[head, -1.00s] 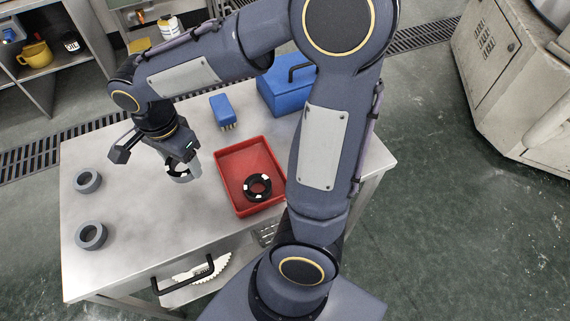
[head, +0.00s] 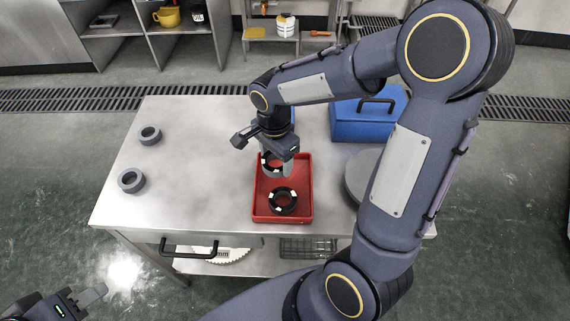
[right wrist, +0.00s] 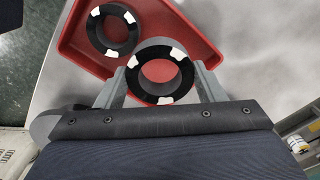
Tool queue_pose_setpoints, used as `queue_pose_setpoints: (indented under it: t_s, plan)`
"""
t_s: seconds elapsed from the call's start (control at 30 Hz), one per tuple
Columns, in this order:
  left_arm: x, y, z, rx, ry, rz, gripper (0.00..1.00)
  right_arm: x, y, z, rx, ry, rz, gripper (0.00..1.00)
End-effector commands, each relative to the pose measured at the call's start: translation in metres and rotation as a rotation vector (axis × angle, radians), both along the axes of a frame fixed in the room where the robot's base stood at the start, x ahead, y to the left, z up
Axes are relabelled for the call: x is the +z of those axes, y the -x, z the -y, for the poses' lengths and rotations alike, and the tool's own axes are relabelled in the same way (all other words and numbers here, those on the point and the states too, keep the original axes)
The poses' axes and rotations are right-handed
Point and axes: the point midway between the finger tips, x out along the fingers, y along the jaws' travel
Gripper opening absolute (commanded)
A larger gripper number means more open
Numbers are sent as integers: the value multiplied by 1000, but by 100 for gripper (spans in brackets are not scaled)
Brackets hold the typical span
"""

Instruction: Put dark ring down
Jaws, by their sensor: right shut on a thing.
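My right gripper (head: 277,168) is shut on a dark ring (head: 265,164) with white marks on its face. In the right wrist view the held ring (right wrist: 186,74) sits between the two fingers. The held ring is over the far half of the red tray (head: 308,190); I cannot tell if it touches the floor. A second dark ring (head: 283,212) with white marks lies flat in the near half, and also shows in the right wrist view (right wrist: 95,38). My left gripper (head: 92,296) is at the bottom left, away from the table, partly cut off.
Two grey rings (head: 150,135) (head: 131,191) lie on the left of the steel table (head: 200,160). A blue box (head: 350,130) with a handle stands behind right of the tray. A grey disc (head: 361,173) lies right of it. The table between grey rings and tray is clear.

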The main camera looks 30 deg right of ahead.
Motion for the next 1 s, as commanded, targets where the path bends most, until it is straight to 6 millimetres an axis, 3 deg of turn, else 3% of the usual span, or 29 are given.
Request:
queue_pose_setpoints:
  t_s: [0.1,0.37,0.57,1.0]
  plan:
    - [2,0,0,0,0,0,36,-17,-4,14,-3,-1,-2,35]
    - [3,0,0,0,0,0,36,-36,-9,29,-3,-1,-2,35]
    - [2,0,0,0,0,0,36,-64,-9,29,1,-1,-2,35]
    - [-4,0,0,0,0,0,36,-71,-10,29,0,0,2,35]
